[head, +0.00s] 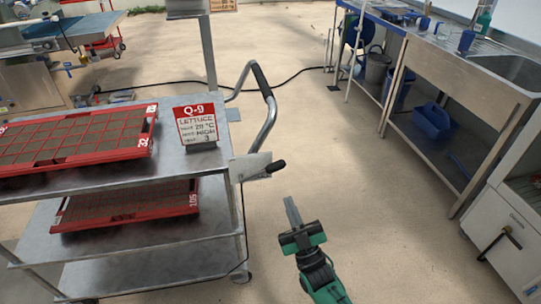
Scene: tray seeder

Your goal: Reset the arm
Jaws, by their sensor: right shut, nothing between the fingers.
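My right gripper (292,212) shows at the lower middle, over the open floor to the right of the metal cart (215,160). Its fingers are shut together with nothing between them, pointing up and slightly left in the picture. The dark wrist and green arm link behind it reach down to the bottom edge. The gripper is apart from the cart and its handle. My left gripper is not in view.
The cart bears red seed trays (80,138) and a red and white lettuce sign (196,125); its curved handle (268,95) sticks out right. A sink bench (450,75) and a white cabinet (510,240) stand at right. A cable crosses the floor behind. The middle floor is clear.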

